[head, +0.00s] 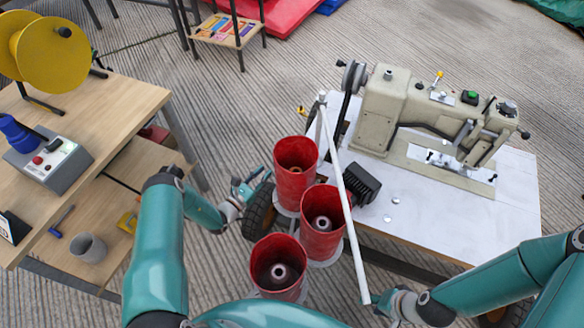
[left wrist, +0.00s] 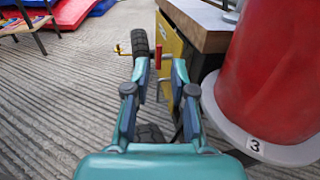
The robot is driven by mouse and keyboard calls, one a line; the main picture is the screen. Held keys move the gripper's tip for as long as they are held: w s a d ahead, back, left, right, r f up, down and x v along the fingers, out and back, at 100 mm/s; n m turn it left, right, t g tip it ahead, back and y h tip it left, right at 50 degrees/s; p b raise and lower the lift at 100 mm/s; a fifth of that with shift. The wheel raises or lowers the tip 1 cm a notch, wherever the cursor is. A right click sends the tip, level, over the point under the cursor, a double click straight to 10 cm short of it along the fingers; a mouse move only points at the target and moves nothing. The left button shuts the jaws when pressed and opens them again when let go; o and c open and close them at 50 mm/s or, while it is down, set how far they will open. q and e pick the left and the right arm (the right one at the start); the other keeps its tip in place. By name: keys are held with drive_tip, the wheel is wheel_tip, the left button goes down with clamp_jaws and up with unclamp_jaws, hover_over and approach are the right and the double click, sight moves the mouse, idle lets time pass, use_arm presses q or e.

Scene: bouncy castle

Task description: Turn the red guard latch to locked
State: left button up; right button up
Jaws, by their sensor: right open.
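A small red upright handle (left wrist: 158,55), which looks like the red guard latch, shows in the left wrist view in front of a yellow panel (left wrist: 171,45). I cannot make out the latch in the head view. My left gripper (left wrist: 160,72) is open, with its two fingers apart and the red handle seen between their tips. I cannot tell whether they touch it. In the head view my left gripper (head: 250,186) is left of the red cups. My right gripper (head: 374,300) is open, near the lower end of a white rod (head: 345,200). The latch's lock markings are not visible.
Several red cups (head: 295,170) on white plates stand between my arms; one plate (left wrist: 255,146) is close right of my left gripper. A sewing machine (head: 380,115) stands on a white-topped table (head: 440,230). A wooden bench (head: 125,95) is at left. Ribbed floor lies open behind.

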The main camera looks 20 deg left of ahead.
use_arm(q)
wheel_tip(320, 180, down, 6)
drive_tip(key=b, duration=0.3)
drive_tip(key=shift+r, duration=0.25)
drive_tip(key=shift+w, duration=0.15)
drive_tip(key=b+x, duration=0.6)
drive_tip(key=x, duration=1)
drive_tip(key=shift+d+f, duration=0.15)
drive_tip(key=shift+w, duration=0.3)
use_arm(e)
wheel_tip(320, 180, down, 11)
drive_tip(key=shift+f, duration=0.2)
use_arm(q)
clamp_jaws()
drive_tip(key=shift+d, duration=0.25)
drive_tip(key=shift+a, duration=0.1)
use_arm(e)
drive_tip(key=shift+r, duration=0.1)
